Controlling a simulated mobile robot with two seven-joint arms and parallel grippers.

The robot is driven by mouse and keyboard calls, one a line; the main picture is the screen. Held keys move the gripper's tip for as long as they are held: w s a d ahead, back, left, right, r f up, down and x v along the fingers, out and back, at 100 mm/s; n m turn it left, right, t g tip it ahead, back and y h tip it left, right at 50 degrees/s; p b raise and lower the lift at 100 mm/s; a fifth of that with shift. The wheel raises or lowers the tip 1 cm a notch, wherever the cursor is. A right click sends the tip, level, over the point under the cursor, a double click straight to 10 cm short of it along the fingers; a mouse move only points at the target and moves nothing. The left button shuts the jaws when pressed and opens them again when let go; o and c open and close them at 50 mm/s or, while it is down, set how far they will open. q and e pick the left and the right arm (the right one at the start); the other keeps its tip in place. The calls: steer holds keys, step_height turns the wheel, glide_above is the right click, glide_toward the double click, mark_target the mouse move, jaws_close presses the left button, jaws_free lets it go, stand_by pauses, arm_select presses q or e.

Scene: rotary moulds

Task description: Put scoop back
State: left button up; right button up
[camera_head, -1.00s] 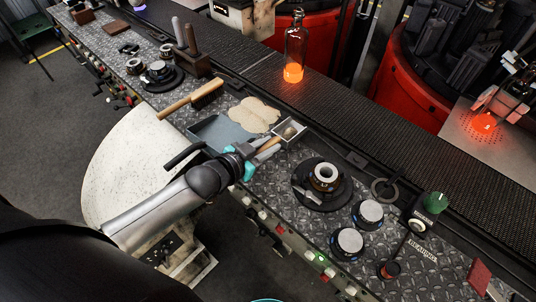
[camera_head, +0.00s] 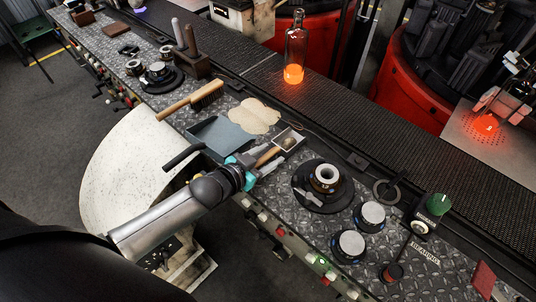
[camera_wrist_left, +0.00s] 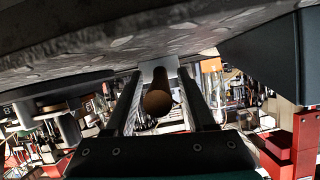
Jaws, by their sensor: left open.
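The scoop has a wooden handle (camera_head: 267,156) and its head (camera_head: 289,143) rests in a small pale metal tray (camera_head: 297,134) on the bench. My left gripper (camera_head: 262,167) is at the near end of the handle, with its jaws open. In the left wrist view the handle's round brown end (camera_wrist_left: 157,103) shows between the two open fingers (camera_wrist_left: 158,88). I cannot tell whether either finger touches it. Part of the handle is hidden by the gripper in the head view. My right gripper is not in view.
A grey dustpan (camera_head: 222,137), a brush (camera_head: 204,97) and a sand pile (camera_head: 254,115) lie left of the tray. A black round plate with a ring mould (camera_head: 326,178) stands to the right. A bottle with a glowing base (camera_head: 294,58) stands on the conveyor behind.

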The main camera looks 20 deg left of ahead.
arm_select(q)
steer(key=shift+r, duration=0.25)
steer(key=p+v, duration=0.2)
steer(key=v, duration=1)
steer(key=s+a+f+n+g+y, duration=0.1)
steer(key=s+a+f+g, duration=0.15)
steer(key=f, duration=0.45)
steer(key=s+a+f+n+g+y, duration=0.1)
steer(key=s+f+y, duration=0.15)
steer(key=f, duration=0.45)
steer(key=s+a+f+g+y, duration=0.1)
steer(key=s+a+f+g, duration=0.1)
steer(key=s+f, duration=0.35)
steer(key=s+d+f+g, duration=0.3)
steer(key=s+f, duration=0.5)
steer(key=s, duration=0.1)
steer(key=s+d+f+g, duration=0.3)
steer(key=s+d+f, duration=0.1)
steer(key=s+f, duration=0.4)
steer(key=shift+s+d+n, duration=0.3)
steer(key=shift+s+n, duration=0.1)
steer(key=shift+s, duration=0.45)
